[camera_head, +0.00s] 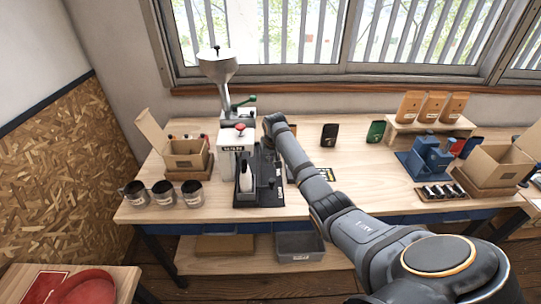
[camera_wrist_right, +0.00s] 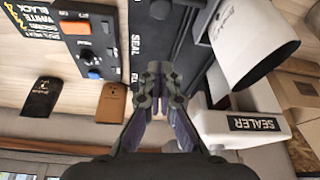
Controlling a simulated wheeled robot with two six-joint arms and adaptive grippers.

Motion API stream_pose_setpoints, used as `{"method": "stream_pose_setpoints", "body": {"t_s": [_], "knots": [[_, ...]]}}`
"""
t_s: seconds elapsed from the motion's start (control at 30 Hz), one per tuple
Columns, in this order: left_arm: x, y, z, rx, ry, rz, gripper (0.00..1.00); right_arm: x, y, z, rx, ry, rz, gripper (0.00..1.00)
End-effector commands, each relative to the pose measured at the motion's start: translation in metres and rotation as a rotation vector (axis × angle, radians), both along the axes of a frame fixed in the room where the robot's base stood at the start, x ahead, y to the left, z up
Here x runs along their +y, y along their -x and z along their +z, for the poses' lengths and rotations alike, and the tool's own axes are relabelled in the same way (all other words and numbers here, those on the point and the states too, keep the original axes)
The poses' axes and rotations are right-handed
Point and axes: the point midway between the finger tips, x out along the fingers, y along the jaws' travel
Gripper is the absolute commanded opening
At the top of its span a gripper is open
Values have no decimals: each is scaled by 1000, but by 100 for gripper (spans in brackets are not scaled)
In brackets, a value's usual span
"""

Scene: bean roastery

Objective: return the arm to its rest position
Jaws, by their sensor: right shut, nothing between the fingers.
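My right arm (camera_head: 352,228) reaches from the lower right of the head view across the table to the machine at its middle left. Its wrist (camera_head: 275,125) is beside the sealer; the fingers cannot be made out clearly there. In the wrist view my right gripper (camera_wrist_right: 156,88) is shut and empty, with its tips over the black sealer base (camera_wrist_right: 150,30). A white bag (camera_wrist_right: 262,38) is to the right of the tips, apart from them. The bag also shows standing upright on the black base in the head view (camera_head: 246,178). My left gripper is not in view.
The white sealer box (camera_wrist_right: 240,128) is close to the right gripper. A control panel (camera_wrist_right: 92,35) with knobs is beside the base. Dark jars (camera_head: 163,194) and an open carton (camera_head: 187,160) stand left; a blue device (camera_head: 428,160) and another carton (camera_head: 497,165) stand right. A grey bin (camera_head: 300,246) is below.

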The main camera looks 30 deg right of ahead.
Motion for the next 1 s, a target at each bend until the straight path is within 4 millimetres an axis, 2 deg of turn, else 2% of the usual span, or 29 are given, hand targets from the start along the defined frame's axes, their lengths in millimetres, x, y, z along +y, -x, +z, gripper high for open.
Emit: {"method": "stream_pose_setpoints", "body": {"t_s": [0.1,0.2,0.27,0.5,0.67,0.77,0.87,0.9,1.0], "knots": [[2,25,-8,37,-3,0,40,2,5,15,-1,0,1,0],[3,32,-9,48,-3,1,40,4,8,24,0,-1,1,0],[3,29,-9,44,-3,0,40,4,9,26,-1,0,1,0],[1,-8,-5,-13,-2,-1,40,4,9,28,0,-1,0,0],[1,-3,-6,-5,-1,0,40,9,14,20,5,6,13,0],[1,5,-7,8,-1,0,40,27,37,-7,20,34,70,0],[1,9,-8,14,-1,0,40,61,83,-44,39,68,169,0],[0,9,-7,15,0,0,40,76,106,-57,45,79,212,0],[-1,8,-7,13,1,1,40,105,161,-75,50,95,295,0]]}}
